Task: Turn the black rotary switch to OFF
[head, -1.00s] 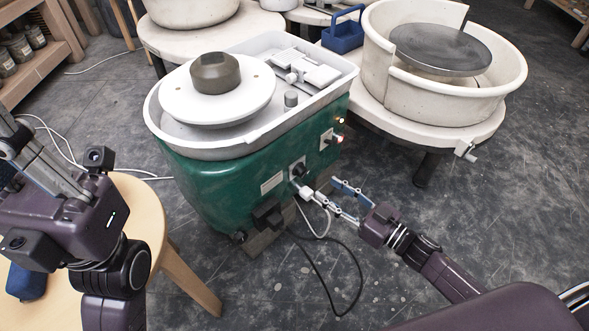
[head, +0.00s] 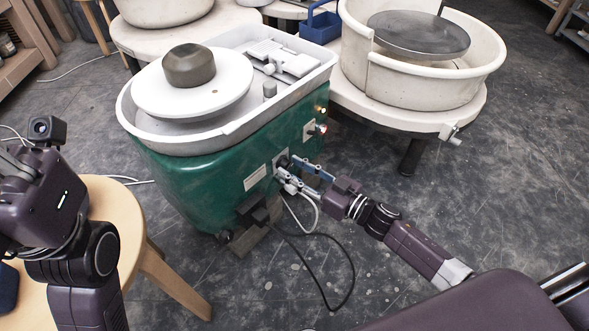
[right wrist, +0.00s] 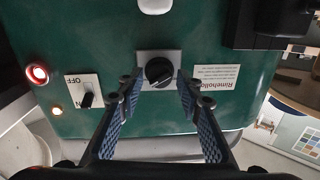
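A round black rotary knob (right wrist: 159,72) sits on a pale plate on the wheel's green side panel; its pointer mark is too small to read. In the head view the knob (head: 281,161) is partly hidden by my gripper. My right gripper (right wrist: 158,88) is open, with one blue-padded finger on each side of the knob; contact cannot be told. It also shows in the head view (head: 288,168) close to the panel. A separate plate with OFF lettering carries a small black lever switch (right wrist: 86,100). My left gripper's body (head: 35,195) is at the left; its fingers are cut off.
A red lamp (right wrist: 38,73) and an amber lamp (right wrist: 57,110) glow beside the lever switch. A wooden stool (head: 120,235) stands at left, a second wheel (head: 420,75) at back right.

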